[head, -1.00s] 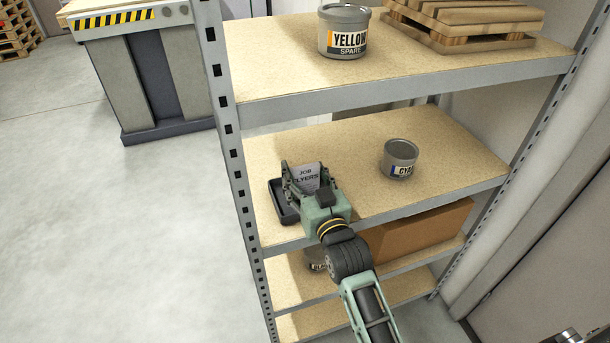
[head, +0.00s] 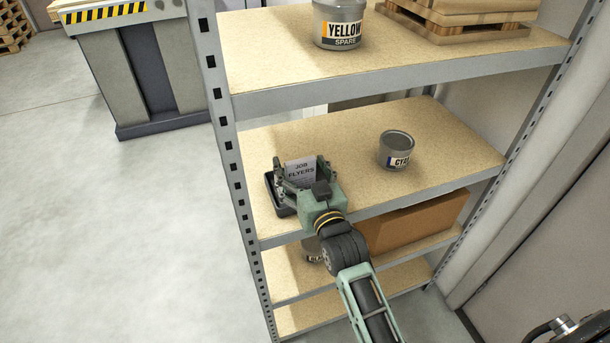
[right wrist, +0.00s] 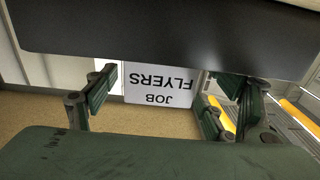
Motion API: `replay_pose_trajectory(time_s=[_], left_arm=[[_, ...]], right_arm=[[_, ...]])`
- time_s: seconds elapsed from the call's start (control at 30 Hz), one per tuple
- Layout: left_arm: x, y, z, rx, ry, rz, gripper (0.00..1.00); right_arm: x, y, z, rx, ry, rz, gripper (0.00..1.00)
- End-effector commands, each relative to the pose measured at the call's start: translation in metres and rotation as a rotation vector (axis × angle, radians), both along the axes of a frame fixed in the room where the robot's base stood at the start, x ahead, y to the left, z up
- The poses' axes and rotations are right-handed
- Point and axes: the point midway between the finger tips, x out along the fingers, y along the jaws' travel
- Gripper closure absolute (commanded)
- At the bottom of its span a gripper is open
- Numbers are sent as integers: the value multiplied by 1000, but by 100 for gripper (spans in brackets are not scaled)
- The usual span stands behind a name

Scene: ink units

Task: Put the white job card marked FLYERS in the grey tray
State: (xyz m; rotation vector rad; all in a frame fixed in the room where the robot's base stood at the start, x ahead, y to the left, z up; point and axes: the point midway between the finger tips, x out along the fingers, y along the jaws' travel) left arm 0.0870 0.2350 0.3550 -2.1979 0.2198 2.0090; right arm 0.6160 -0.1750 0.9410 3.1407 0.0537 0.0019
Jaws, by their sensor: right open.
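The white job card marked FLYERS (head: 301,169) stands roughly upright at the dark grey tray (head: 281,209) on the middle shelf. Its lower part is hidden behind my right gripper (head: 300,170), so I cannot tell how it rests in the tray. My right gripper is open, with one finger on each side of the card. In the right wrist view, the card (right wrist: 158,84) appears upside down between the spread fingers of the gripper (right wrist: 155,88). My left gripper is not in view.
A cyan ink can (head: 397,150) stands to the right on the same shelf (head: 440,135). A yellow spare can (head: 338,25) and wooden pallet (head: 450,22) are on the shelf above. A cardboard box (head: 415,222) and another can (head: 312,250) sit below. A metal post (head: 228,150) is left of the tray.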

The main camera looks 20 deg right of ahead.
Motion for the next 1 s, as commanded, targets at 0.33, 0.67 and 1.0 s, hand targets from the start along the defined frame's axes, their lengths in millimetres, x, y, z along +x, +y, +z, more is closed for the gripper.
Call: replay_pose_trajectory(time_s=[0.33,0.67,1.0], left_arm=[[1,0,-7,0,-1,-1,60],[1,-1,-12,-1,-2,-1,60],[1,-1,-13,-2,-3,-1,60]], right_arm=[[-60,-2,-1,0,2,0,24],[-112,-4,0,0,1,0,24],[-120,-4,2,0,-2,0,24]])
